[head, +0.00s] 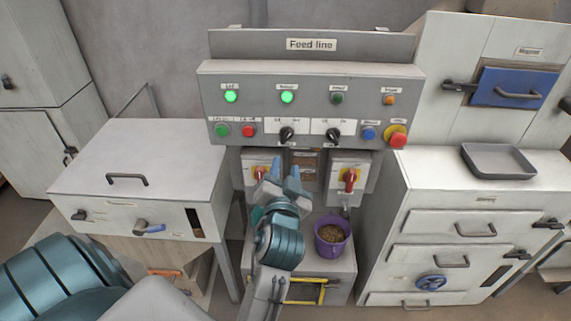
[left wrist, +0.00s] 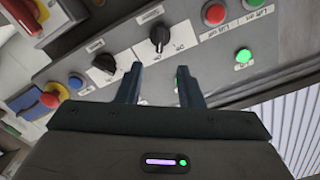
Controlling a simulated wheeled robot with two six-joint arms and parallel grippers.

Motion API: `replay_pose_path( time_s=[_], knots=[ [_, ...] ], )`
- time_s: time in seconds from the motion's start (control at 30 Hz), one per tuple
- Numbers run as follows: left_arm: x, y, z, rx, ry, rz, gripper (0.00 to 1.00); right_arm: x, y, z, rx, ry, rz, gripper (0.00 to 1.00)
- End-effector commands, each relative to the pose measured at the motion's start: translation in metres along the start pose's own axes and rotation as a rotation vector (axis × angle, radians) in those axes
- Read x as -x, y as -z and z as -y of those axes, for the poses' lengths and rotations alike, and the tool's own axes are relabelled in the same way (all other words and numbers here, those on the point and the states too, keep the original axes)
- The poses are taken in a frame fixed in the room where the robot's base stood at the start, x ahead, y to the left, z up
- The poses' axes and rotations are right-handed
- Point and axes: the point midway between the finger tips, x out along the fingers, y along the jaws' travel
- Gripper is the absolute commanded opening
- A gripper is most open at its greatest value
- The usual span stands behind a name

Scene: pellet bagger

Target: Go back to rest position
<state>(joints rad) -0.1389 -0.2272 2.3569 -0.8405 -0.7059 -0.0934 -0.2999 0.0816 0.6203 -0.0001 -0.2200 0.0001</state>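My left gripper (head: 284,174) is in front of the Feed line control panel (head: 310,72), just below its lower edge and near the red-handled switch boxes. In the left wrist view the two fingers (left wrist: 160,75) stand apart with nothing between them. That view shows the panel upside down beyond the fingertips, with black selector knobs and buttons. I see no contact with the panel. My right gripper is in neither view.
A purple bucket of pellets (head: 333,238) stands on a low grey stand below the panel. A white cabinet (head: 140,160) is at left. At right, a drawer cabinet (head: 440,225) carries a grey tray (head: 500,161). Two green panel lamps (head: 287,97) are lit.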

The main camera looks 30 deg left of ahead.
Motion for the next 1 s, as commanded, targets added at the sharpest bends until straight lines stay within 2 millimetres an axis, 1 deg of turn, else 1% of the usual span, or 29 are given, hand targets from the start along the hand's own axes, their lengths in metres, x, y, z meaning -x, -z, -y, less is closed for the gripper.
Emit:
replay_pose_path(
  time_s=[0.23,0.5,0.57,0.63,0.67,0.77,0.8,0.87,0.9,0.97,1.0],
  knots=[
    [0.000,0.000,0.000,0.000,0.000,0.000,0.34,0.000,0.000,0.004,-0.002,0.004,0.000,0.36],
    [0.000,-0.001,-0.001,0.000,-0.002,0.001,0.34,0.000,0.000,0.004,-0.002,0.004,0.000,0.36],
    [-0.002,-0.005,-0.007,-0.004,-0.013,0.005,0.34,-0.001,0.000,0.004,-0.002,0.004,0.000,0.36],
    [-0.006,-0.017,-0.024,-0.014,-0.045,0.017,0.34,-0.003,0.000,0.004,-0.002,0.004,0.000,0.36],
    [-0.009,-0.025,-0.034,-0.021,-0.066,0.024,0.34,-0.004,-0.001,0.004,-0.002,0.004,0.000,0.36],
    [-0.017,-0.064,-0.082,-0.044,-0.161,0.064,0.34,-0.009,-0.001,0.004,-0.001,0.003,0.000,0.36],
    [-0.020,-0.085,-0.104,-0.054,-0.205,0.084,0.34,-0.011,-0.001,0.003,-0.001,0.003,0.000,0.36],
    [-0.020,-0.119,-0.137,-0.067,-0.274,0.121,0.34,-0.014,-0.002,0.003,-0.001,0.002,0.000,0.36],
    [-0.019,-0.142,-0.158,-0.074,-0.317,0.145,0.34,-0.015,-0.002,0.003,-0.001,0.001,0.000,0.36],
    [-0.016,-0.178,-0.186,-0.082,-0.379,0.186,0.34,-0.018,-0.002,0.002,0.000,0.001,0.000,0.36],
    [-0.011,-0.203,-0.203,-0.086,-0.419,0.215,0.34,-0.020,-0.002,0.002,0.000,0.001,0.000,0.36]
  ],
)
